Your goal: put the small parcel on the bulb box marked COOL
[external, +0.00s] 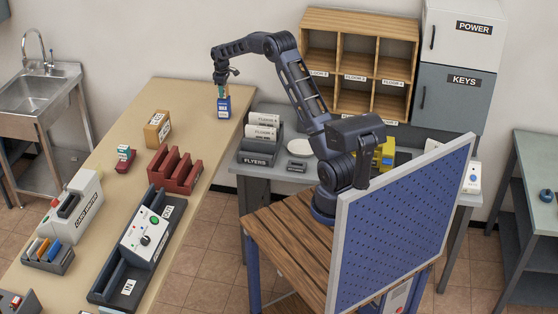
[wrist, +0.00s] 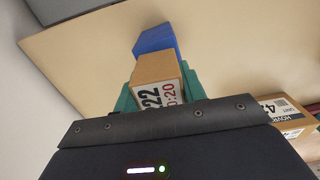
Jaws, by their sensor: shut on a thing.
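My gripper (external: 222,86) points down at the far end of the long tan table. In the wrist view, its teal fingers (wrist: 127,99) are shut on the small parcel (wrist: 158,76), a brown cardboard box with a white label. A blue box (external: 224,107) with a white label stands directly below my gripper in the external view; its print is too small to read. The blue box (wrist: 156,38) shows just beyond the parcel in the wrist view, partly hidden by it. I cannot tell whether parcel and blue box touch.
A larger labelled carton (external: 157,130) stands on the tan table (external: 180,95), with a red rack (external: 174,171) nearer the camera. A grey flyers holder (external: 260,150) is on the side counter at right. The table around the blue box is clear.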

